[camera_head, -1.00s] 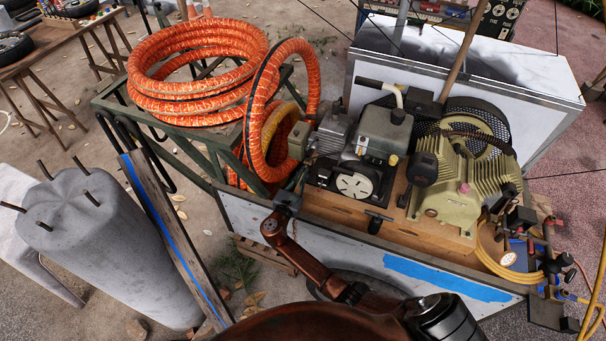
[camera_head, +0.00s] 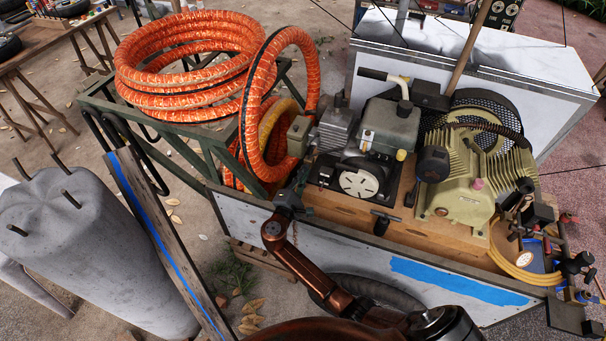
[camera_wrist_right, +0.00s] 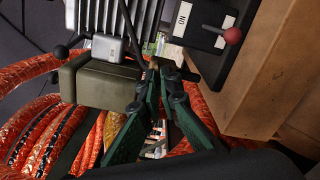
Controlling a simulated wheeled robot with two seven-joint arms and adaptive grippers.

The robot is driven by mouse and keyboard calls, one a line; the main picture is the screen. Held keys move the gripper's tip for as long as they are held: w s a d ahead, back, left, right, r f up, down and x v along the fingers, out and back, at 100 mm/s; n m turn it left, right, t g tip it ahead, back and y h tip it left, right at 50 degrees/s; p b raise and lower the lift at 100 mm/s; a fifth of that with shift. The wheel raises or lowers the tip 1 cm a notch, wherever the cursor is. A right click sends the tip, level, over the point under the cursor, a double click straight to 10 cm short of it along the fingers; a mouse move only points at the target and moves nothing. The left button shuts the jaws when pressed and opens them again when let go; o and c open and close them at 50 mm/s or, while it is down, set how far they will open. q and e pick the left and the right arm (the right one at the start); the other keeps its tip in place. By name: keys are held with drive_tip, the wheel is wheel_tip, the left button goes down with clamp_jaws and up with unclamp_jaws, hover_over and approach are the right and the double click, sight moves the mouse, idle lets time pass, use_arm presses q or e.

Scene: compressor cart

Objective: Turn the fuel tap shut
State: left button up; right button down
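A lever with a red ball knob (camera_wrist_right: 232,36) stands out from a black panel with a white "ON" label (camera_wrist_right: 183,18) in the right wrist view. It looks like the fuel tap, but I cannot confirm that. I cannot make it out in the head view. My right gripper (camera_head: 290,198) is at the near edge of the cart, just in front of the engine. In the right wrist view the gripper (camera_wrist_right: 159,72) has its fingertips close together, with nothing visible held. The red knob is to the right of the fingertips, apart from them. My left gripper is not in view.
The engine (camera_head: 360,180) and compressor (camera_head: 465,185) sit on the cart's wooden deck (camera_head: 345,213). Orange hose coils (camera_head: 190,65) lie on a green frame left of them. A green-grey box (camera_wrist_right: 100,82) stands close left of the fingertips. A concrete post (camera_head: 90,250) is at left.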

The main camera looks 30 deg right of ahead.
drive_tip(key=m+b, duration=0.1)
drive_tip(key=m, duration=0.1)
drive_tip(key=m+b, duration=0.2)
drive_tip(key=shift+f, duration=0.35)
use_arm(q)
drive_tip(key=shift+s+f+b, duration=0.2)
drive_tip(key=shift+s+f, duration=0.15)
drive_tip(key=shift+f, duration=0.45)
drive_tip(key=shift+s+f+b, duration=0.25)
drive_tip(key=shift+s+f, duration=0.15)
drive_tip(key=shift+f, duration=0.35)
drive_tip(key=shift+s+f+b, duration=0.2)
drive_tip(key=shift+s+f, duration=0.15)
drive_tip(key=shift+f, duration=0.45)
use_arm(e)
drive_tip(key=shift+r+m, duration=0.15)
drive_tip(key=shift+m, duration=0.75)
drive_tip(key=c, duration=2.2)
unclamp_jaws()
drive_tip(key=shift+r, duration=0.1)
drive_tip(key=v, duration=1.2)
